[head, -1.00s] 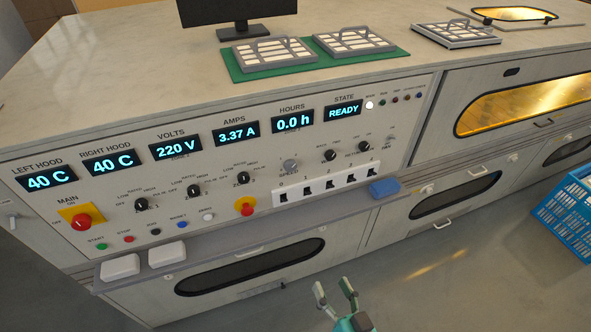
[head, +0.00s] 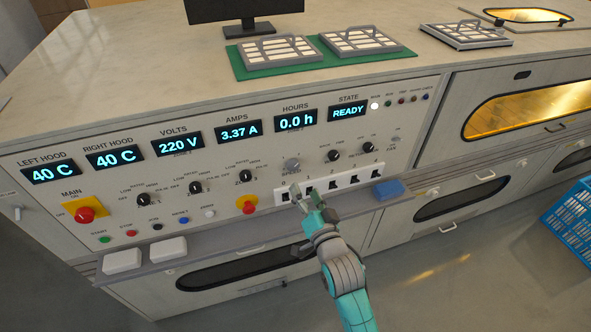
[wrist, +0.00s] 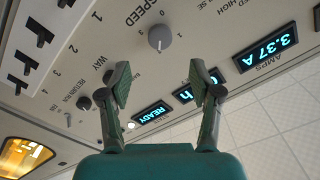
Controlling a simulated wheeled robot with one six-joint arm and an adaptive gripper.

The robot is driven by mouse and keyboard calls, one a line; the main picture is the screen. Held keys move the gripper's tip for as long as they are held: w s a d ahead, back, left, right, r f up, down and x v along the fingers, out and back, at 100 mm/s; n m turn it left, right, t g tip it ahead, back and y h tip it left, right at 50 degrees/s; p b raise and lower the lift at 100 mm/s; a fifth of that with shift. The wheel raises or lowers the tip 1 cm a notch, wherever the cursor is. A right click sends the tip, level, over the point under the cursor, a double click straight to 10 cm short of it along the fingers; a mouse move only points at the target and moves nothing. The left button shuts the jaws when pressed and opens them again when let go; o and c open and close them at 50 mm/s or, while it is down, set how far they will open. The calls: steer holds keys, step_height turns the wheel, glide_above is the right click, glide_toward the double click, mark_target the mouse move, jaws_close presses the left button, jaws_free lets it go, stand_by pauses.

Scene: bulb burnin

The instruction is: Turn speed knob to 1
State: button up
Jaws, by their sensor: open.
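My gripper (head: 306,192) is in front of the panel, just below the knob in the head view. In the wrist view my gripper (wrist: 160,76) is open and empty, apart from the knob.
The rocker switches (head: 331,188) lie close to my gripper. Black zone knobs (head: 246,176) and retort knobs (head: 334,155) flank the speed knob. A blue block (head: 389,190) sits on the ledge.

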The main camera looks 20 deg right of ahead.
mark_target(294, 167)
steer(key=w, duration=0.9)
steer(key=shift+w, duration=0.1)
steer(key=c, duration=1.1)
